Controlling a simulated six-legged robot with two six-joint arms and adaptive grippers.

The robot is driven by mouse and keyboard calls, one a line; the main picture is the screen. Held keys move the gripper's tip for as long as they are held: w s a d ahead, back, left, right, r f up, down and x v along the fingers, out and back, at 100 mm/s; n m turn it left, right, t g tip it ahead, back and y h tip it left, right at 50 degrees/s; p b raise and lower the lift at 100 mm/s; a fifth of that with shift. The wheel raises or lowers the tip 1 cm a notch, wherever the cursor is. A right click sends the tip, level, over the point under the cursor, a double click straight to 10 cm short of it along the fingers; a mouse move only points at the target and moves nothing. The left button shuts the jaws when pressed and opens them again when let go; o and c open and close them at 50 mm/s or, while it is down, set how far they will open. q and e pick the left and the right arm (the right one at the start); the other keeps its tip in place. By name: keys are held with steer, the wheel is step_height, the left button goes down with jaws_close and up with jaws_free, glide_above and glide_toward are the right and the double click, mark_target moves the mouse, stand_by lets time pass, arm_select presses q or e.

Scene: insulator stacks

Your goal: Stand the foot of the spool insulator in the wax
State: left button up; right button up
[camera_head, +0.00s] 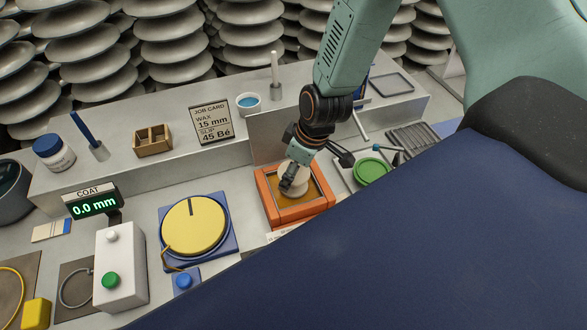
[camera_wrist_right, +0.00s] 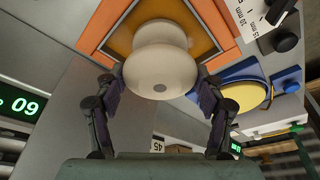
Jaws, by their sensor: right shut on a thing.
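The cream spool insulator (camera_head: 315,184) is at the orange-rimmed wax bath (camera_head: 264,202) in the head view, over the brown wax (camera_head: 292,214). My right gripper (camera_head: 293,178) is shut on the spool from above and hides part of it. In the right wrist view the fingers of my right gripper (camera_wrist_right: 160,94) sit on both sides of the spool (camera_wrist_right: 160,66), with the orange bath rim (camera_wrist_right: 88,38) and wax (camera_wrist_right: 120,42) behind it. The spool looks about upright. Whether its foot touches the wax is hidden. My left gripper is out of view.
A yellow turntable (camera_head: 193,226) stands left of the bath. A green round dish (camera_head: 372,170) is to its right. Behind, a raised shelf carries the job card (camera_head: 211,122), a wooden box (camera_head: 152,140) and a small bowl (camera_head: 248,103). The coat display (camera_head: 94,205) reads 0.0 mm.

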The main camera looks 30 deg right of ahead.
steer(key=shift+w+f, duration=0.15)
steer(key=shift+f, duration=0.1)
steer(key=shift+f+b, duration=0.1)
steer(key=shift+b, duration=0.25)
steer(key=shift+f+b, duration=0.45)
steer(key=shift+f, duration=0.05)
stand_by(0.5)
steer(key=shift+r, duration=0.1)
stand_by(1.4)
steer(key=shift+r+p, duration=4.5)
steer(key=shift+p, duration=0.15)
